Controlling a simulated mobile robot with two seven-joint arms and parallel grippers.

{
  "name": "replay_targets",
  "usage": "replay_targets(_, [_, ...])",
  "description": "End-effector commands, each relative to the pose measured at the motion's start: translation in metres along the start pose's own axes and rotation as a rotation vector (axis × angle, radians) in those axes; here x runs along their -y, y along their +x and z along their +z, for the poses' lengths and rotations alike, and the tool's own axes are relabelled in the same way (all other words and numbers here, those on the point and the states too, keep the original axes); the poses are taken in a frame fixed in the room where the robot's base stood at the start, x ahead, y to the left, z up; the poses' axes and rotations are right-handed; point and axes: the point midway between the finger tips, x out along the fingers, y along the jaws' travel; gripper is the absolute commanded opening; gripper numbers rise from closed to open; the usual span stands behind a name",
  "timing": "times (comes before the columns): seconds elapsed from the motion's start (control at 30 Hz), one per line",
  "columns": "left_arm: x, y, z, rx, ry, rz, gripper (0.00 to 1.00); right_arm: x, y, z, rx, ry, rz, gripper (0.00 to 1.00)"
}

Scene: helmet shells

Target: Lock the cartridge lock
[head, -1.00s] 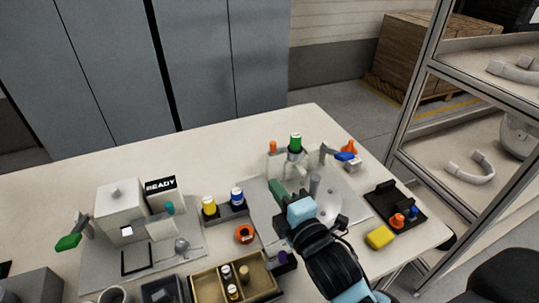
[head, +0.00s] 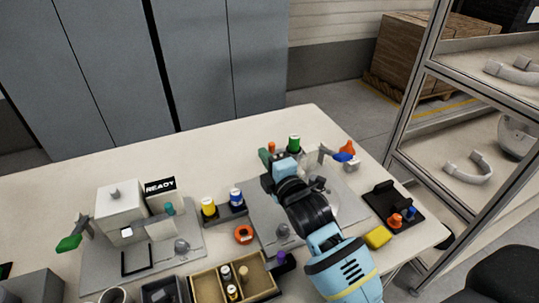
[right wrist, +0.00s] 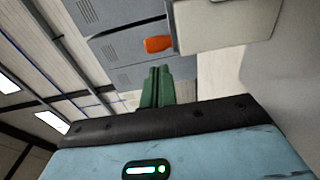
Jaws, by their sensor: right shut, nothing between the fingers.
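A fixture on a grey plate (head: 338,210) stands at the right of the table, largely hidden behind my right arm. A green-capped cartridge (head: 294,143) stands upright in it. To its left is a small orange knob (head: 271,146), which may be the cartridge lock; I cannot tell for sure. In the right wrist view, an orange tab (right wrist: 158,44) sticks out from the side of a pale block (right wrist: 222,26). My right gripper (head: 264,155) is shut and empty, close to the orange knob. Its green fingers (right wrist: 155,84) point toward the tab, with no clear contact.
A blue-handled lever (head: 343,157) and an orange part (head: 348,146) are right of the cartridge. A black tray (head: 383,205) and yellow block (head: 378,237) lie at the right.

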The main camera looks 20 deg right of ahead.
Motion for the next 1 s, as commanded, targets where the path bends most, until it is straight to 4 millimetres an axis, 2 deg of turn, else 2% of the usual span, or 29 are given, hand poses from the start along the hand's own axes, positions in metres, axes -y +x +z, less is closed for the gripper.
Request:
replay_targets(0.2, [0.000,-0.001,-0.001,-0.002,0.000,0.000,0.36,0.000,0.002,0.010,0.000,0.000,0.000,0.00])
replay_targets(0.57, [0.000,-0.001,-0.002,-0.003,0.000,-0.001,0.36,0.000,0.002,0.012,0.000,-0.001,0.000,0.00])
replay_targets(0.83, [0.001,-0.008,-0.014,-0.020,0.002,-0.003,0.36,-0.003,0.003,0.033,0.001,-0.004,0.002,0.00])
replay_targets(1.0, [0.000,-0.009,-0.011,-0.015,0.001,-0.002,0.36,-0.001,0.003,0.037,0.005,-0.003,0.002,0.00])
